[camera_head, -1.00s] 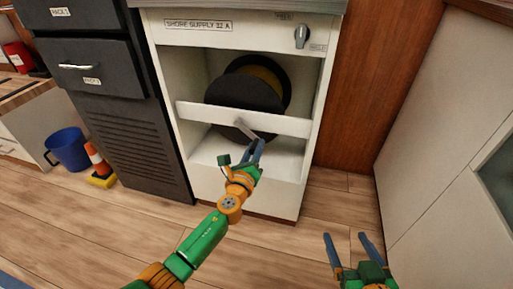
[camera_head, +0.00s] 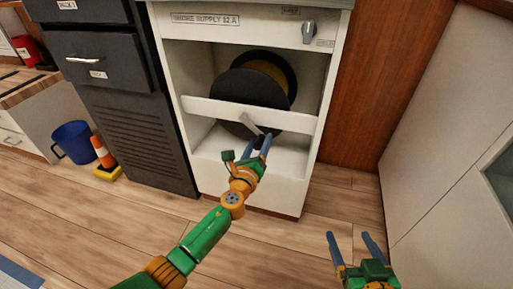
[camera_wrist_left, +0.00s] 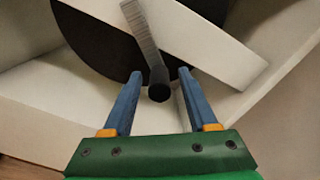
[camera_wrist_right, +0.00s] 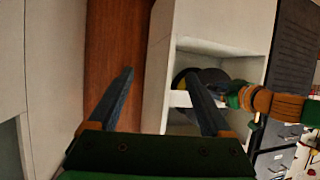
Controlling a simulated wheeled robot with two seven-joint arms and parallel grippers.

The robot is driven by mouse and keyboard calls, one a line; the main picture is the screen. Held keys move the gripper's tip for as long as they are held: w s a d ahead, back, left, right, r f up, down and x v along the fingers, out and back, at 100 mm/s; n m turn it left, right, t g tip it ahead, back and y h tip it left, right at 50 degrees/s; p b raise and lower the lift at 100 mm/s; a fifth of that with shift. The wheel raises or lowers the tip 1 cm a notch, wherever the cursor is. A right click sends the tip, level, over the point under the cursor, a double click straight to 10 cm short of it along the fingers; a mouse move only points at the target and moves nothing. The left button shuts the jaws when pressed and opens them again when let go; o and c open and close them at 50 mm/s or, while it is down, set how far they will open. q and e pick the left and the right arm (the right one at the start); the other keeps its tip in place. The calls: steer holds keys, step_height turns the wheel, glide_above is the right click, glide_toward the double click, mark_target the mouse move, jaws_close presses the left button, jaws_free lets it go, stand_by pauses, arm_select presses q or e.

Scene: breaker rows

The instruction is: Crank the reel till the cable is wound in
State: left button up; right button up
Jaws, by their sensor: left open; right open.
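The cable reel (camera_head: 240,90) is a dark drum with some yellow inside, set in an open white cabinet marked "SHORE SUPPLY 32 A". A white crossbar (camera_head: 205,109) runs in front of it. A grey crank arm (camera_head: 248,123) hangs in front of the bar and ends in a dark round knob, clear in the left wrist view (camera_wrist_left: 159,92). My left gripper (camera_head: 262,143) is open, its blue fingertips on either side of the knob, apart from it as far as I can tell. My right gripper (camera_head: 352,236) is open and empty, low at the right over the floor.
A grey knob (camera_head: 309,31) sits on the cabinet's top panel. Dark drawers (camera_head: 100,70) stand to its left, with a blue mug (camera_head: 74,143) and an orange-white cone (camera_head: 103,154) on the floor beyond. A pale cabinet (camera_head: 440,130) bounds the right side.

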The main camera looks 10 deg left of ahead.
arm_select(q)
steer(key=s+p, duration=0.1)
steer(key=s, duration=0.1)
steer(key=shift+s, duration=0.35)
steer(key=s+p, duration=0.1)
steer(key=s, duration=0.3)
steer(key=shift+a, duration=0.15)
arm_select(e)
steer(key=s+d+f+g+h, duration=0.2)
steer(key=s+d+f+g, duration=0.2)
steer(key=s+f+g, duration=0.5)
steer(key=s+f, duration=0.1)
steer(key=s, duration=0.3)
steer(key=shift+s+m+g, duration=0.3)
steer(key=shift+s, duration=0.05)
